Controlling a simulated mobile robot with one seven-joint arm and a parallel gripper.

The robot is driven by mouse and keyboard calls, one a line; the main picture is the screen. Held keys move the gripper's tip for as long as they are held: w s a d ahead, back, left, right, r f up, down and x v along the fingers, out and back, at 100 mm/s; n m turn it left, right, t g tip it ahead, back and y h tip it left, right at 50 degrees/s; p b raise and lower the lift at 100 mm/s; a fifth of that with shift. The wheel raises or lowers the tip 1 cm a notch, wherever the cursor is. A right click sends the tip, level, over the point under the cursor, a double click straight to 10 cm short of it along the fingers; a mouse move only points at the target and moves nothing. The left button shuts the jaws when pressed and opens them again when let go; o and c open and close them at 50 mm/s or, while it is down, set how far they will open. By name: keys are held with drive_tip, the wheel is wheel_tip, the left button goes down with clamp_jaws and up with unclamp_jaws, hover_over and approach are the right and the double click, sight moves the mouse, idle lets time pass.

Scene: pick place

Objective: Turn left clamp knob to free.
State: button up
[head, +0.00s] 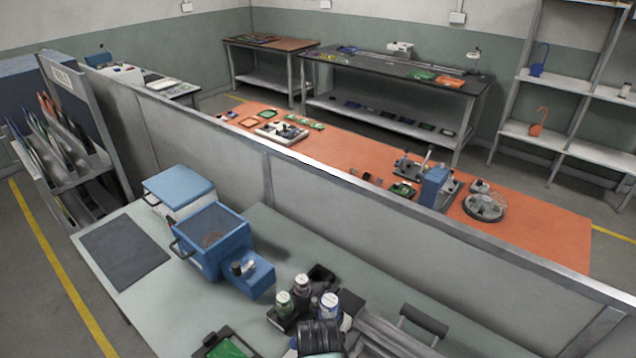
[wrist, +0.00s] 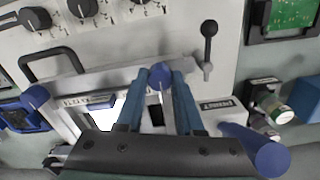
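In the wrist view a pale panel with a frame across it carries blue knobs. One blue knob (wrist: 160,75) sits between the fingertips of my gripper (wrist: 161,80), with blue fingers on both sides of it. I cannot tell whether they touch it. Another blue knob (wrist: 36,97) is at the left end, and a larger blue knob (wrist: 270,158) is at the lower right. Which of them is the left clamp knob is not clear from the markings. The knobs are not made out in the head view.
In the wrist view, black dials (wrist: 82,7) line the panel's top, with a black handle (wrist: 50,62) at left and a black-balled lever (wrist: 209,30) at right. Bottles (wrist: 268,108) stand to the right.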

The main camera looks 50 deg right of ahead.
clamp_jaws()
drive_tip(key=shift+n, duration=0.5)
drive_tip(key=n+p, duration=0.1)
drive_tip(key=n, duration=0.1)
drive_tip(key=shift+r+n+p, duration=0.1)
drive_tip(key=shift+n+p, duration=0.2)
drive_tip(key=shift+n, duration=0.1)
drive_tip(key=n+p, duration=0.1)
drive_tip(key=n, duration=0.3)
drive_tip(key=shift+n, duration=0.3)
drive_tip(key=n+p, duration=0.1)
drive_tip(key=n, duration=0.4)
drive_tip(key=shift+n+p, duration=0.35)
drive_tip(key=shift+n, duration=1.85)
